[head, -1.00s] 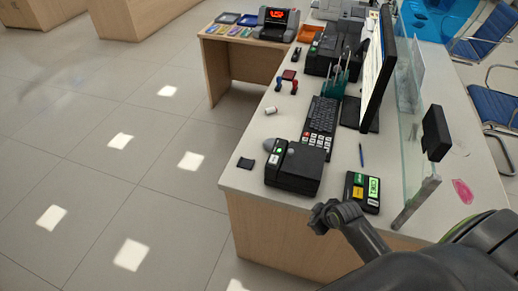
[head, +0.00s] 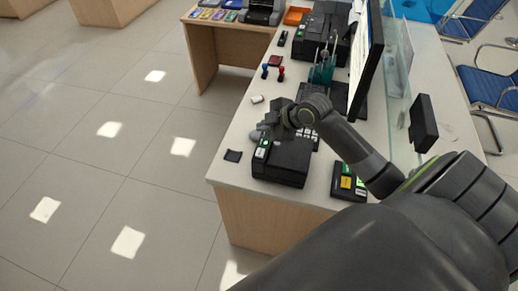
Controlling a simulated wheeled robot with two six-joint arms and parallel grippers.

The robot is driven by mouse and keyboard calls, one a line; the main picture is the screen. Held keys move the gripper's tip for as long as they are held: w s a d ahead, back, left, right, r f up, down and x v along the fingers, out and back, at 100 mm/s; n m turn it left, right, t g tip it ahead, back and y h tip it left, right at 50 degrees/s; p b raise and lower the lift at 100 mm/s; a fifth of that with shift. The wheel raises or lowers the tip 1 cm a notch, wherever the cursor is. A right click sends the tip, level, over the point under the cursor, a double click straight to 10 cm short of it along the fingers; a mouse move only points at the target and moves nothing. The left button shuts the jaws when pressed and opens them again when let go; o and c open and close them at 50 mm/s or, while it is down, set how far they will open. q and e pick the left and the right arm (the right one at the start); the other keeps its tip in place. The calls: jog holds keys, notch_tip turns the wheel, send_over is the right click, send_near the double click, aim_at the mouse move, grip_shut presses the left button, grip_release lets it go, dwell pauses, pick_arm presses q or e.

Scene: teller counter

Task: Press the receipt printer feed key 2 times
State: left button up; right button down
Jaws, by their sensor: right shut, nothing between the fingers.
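A black box-shaped device that looks like the receipt printer (head: 284,165) stands near the counter's front left corner. A strip with a green key (head: 265,144) and a pale key (head: 260,154) runs along its left side. I cannot read which key is the feed key. My right gripper (head: 270,128) is shut and empty. It hangs over the printer's far edge, close to the green key, and looks apart from it. It hides part of the printer's far side and the keyboard. My left gripper is out of view.
Stamps (head: 281,74), a pen holder (head: 322,71), a monitor (head: 367,62) and a glass screen (head: 398,95) stand farther back.

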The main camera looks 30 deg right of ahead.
jog(key=shift+a, duration=0.1)
jog(key=b, duration=0.7)
send_over(263, 154)
notch_tip(263, 154, down, 8)
jog(key=shift+w+r, duration=0.1)
jog(key=shift+f+b, duration=0.3)
jog(key=shift+f, duration=0.2)
dwell(1.4)
jog(key=shift+f, duration=0.4)
jog(key=shift+f+b, duration=0.5)
jog(key=shift+b, duration=0.05)
dwell(0.5)
jog(key=shift+r, duration=0.1)
jog(key=shift+r+p, duration=0.85)
